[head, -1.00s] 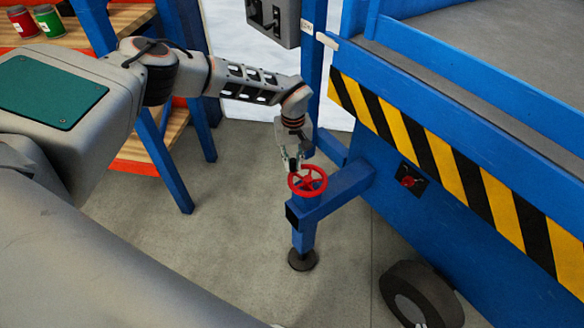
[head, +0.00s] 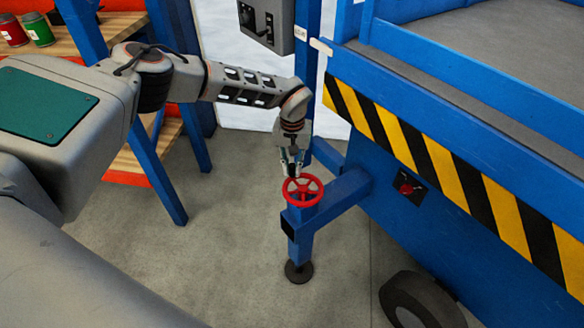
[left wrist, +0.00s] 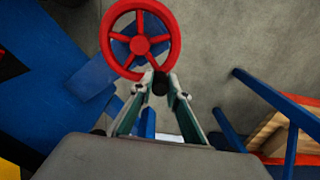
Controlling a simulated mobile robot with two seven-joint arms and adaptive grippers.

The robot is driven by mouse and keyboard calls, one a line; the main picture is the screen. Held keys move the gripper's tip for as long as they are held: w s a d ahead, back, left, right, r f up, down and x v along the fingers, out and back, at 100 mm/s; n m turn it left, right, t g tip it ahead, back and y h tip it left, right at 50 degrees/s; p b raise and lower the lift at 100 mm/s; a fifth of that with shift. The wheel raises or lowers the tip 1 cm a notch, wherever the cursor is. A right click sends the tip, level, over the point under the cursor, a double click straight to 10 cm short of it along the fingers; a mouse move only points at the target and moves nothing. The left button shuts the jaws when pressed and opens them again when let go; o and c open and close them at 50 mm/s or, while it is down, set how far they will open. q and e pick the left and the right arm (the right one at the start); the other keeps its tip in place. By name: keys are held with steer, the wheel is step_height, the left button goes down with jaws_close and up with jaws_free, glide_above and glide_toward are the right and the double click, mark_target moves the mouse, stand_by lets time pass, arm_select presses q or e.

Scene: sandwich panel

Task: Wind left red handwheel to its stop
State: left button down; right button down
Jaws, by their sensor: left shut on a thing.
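The red handwheel (head: 302,191) has several spokes and sits on top of a blue outrigger leg (head: 300,235) with a dark round foot. My left gripper (head: 291,173) comes down from above onto the far side of its rim. In the left wrist view, the handwheel (left wrist: 140,38) is just beyond the fingertips. The exact contact is partly hidden by the fingers. My right gripper is not in view.
A blue platform (head: 450,110) with yellow-black stripes stands right, with a red knob (head: 406,188) and a tyre (head: 425,300) below. A grey control box (head: 265,22) hangs above. A shelf (head: 105,30) with cans stands left. The floor (head: 210,240) left of the leg is clear.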

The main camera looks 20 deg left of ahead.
arm_select(q)
steer(key=c, duration=2)
jaws_free()
steer(key=shift+o, duration=0.2)
step_height(320, 180, up, 12)
